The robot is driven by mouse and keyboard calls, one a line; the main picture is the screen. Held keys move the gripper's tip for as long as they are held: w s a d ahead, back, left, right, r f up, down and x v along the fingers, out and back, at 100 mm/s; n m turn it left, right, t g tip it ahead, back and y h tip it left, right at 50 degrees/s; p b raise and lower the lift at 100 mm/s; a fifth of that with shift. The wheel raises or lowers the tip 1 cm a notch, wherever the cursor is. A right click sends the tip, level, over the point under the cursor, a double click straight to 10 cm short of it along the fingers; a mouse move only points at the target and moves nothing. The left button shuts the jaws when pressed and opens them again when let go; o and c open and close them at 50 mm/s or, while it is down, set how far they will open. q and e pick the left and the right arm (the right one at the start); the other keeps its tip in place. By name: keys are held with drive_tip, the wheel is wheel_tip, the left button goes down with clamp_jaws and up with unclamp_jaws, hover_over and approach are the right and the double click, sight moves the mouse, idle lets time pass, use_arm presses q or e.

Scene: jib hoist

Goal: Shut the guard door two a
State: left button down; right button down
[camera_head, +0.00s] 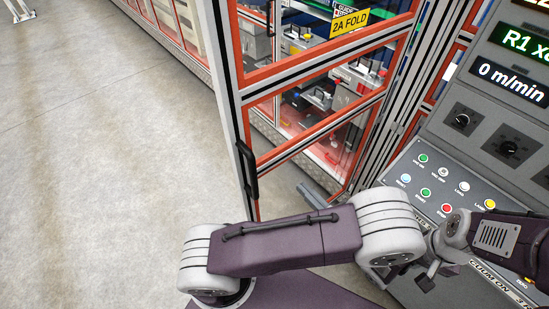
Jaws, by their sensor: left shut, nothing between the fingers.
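The guard door (312,68) is a clear panel in a red and silver frame with a yellow "2A FOLD" label. It appears to stand open, angled out from the fence line. Its black handle (246,170) is on the near left edge. My left arm crosses the bottom of the view in front of the door's lower part. My left gripper (428,280) shows small and partly hidden at the lower right, near the control panel. It is shut and empty, apart from the door and its handle. My right gripper cannot be made out.
A sloped control panel (462,165) with coloured buttons, knobs and displays stands close on the right, beside the arm. Red-framed fencing (178,32) runs along the back left. Machinery with grey boxes (352,84) shows through the door. The concrete floor (100,170) at left is clear.

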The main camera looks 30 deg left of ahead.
use_arm(q)
drive_tip(key=p, duration=0.4)
approach(268, 155)
drive_tip(key=x, duration=0.5)
drive_tip(key=shift+w+a+r, duration=0.1)
drive_tip(key=shift+r, duration=0.15)
drive_tip(key=shift+w+a, duration=0.2)
drive_tip(key=shift+a, duration=0.2)
drive_tip(key=shift+w+a+f, duration=0.2)
drive_tip(key=shift+a, duration=0.2)
drive_tip(key=shift+d+r, duration=0.1)
